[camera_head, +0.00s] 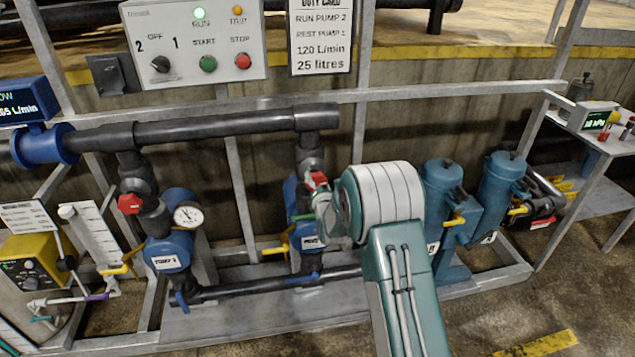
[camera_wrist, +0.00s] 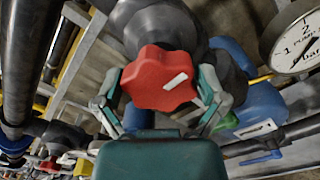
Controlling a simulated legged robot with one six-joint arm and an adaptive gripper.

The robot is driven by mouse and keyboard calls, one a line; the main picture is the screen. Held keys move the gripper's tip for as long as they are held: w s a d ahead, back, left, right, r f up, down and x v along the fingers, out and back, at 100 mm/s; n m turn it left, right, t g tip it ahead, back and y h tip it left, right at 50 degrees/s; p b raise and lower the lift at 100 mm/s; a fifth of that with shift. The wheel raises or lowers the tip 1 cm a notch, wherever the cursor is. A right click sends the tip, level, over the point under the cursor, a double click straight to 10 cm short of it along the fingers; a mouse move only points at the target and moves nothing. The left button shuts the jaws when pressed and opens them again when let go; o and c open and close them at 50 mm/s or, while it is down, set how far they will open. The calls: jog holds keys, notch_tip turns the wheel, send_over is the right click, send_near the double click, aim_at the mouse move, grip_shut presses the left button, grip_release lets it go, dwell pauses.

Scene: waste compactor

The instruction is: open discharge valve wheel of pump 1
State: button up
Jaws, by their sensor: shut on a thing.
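My gripper (camera_wrist: 163,92) is shut on a red valve wheel (camera_wrist: 160,78), with one finger on each side of its rim. The wheel has a white mark on its face, slanting up to the right. In the head view, this red wheel (camera_head: 316,180) is on the riser of the right-hand pump (camera_head: 308,238), whose label is partly covered by my arm. The pump labelled PUMP 1 (camera_head: 167,260) stands to the left. Its own red valve wheel (camera_head: 130,203) is on the riser above it, and my gripper is well apart from it.
A control panel (camera_head: 195,45) with a lit green lamp hangs above. A duty card (camera_head: 321,35) beside it reads run pump 2, rest pump 1. A pressure gauge (camera_wrist: 293,38) sits close right of my gripper. Blue canisters (camera_head: 441,190) stand right of my arm.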

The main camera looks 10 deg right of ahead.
jog(key=shift+s+f, duration=0.15)
jog(key=shift+f, duration=0.3)
jog(key=o, duration=0.8)
jog(key=shift+r, duration=0.15)
jog(key=s, duration=1.1)
jog(key=shift+s, duration=0.4)
jog(key=shift+a, duration=0.1)
